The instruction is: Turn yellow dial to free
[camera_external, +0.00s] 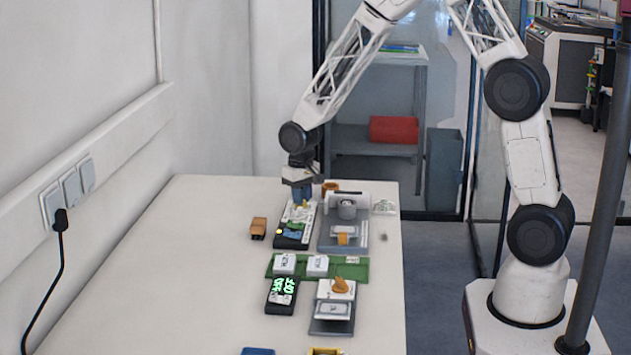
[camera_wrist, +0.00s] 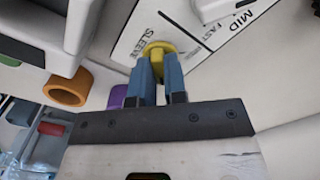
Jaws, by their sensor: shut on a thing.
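The yellow dial (camera_wrist: 156,58) sits on a white label panel (camera_wrist: 190,28) with printed words; "SLEEVE", "MID" and "FAST" are readable in the wrist view. My gripper (camera_wrist: 158,78) has its blue fingers closed on the dial's raised grip. In the external view my gripper (camera_external: 301,199) points down at the far end of a dark control box (camera_external: 290,242) with a white top. A little yellow of the dial shows there below the fingers. The word "free" and the dial's exact setting cannot be read.
An orange ring (camera_wrist: 68,86) and a purple piece (camera_wrist: 117,97) lie beside the panel. A grey fixture (camera_external: 345,240) stands right of the control box. A brown block (camera_external: 258,228) lies to its left. A green board (camera_external: 350,271) lies nearer; the table's left side is clear.

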